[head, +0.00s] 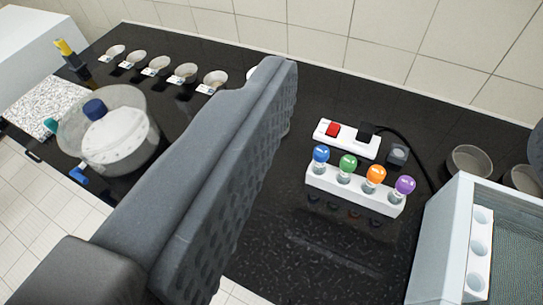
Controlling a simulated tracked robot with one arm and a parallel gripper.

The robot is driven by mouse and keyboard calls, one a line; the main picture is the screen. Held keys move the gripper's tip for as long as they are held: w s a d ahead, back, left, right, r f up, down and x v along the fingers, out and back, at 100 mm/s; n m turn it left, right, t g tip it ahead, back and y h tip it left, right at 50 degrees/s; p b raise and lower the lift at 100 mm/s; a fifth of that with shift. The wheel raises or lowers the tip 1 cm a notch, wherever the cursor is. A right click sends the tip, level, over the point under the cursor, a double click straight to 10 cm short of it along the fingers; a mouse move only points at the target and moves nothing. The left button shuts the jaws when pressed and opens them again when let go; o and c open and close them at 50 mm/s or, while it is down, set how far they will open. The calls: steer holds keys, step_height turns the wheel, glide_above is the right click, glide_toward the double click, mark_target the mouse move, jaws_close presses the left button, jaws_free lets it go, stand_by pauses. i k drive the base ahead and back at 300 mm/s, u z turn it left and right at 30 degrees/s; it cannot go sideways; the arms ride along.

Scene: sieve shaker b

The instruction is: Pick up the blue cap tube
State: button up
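The blue cap tube (320,154) stands upright at the left end of a small white rack (352,194). Only its round blue cap and a short pale neck show above the rack. Green (347,164), orange (375,175) and purple (405,185) cap tubes stand to its right in the same row. My gripper (278,78) shows large and dark grey in the foreground, left of the rack. A dimpled face points right, toward the rack. No tube touches it. A second finger cannot be made out clearly, so its opening is unclear.
A white power strip (347,138) with a red switch and dark cable lies behind the rack. A white box (455,240) stands at right, near round metal dishes (469,160). A clear bowl (118,138) and several small dishes stand at left. Black counter in front of the rack is clear.

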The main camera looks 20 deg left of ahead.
mark_target(321, 154)
steer(key=u, duration=0.05)
steer(key=k, duration=1.25)
steer(key=u, duration=0.5)
steer(key=i, duration=2)
steer(key=z, duration=0.9)
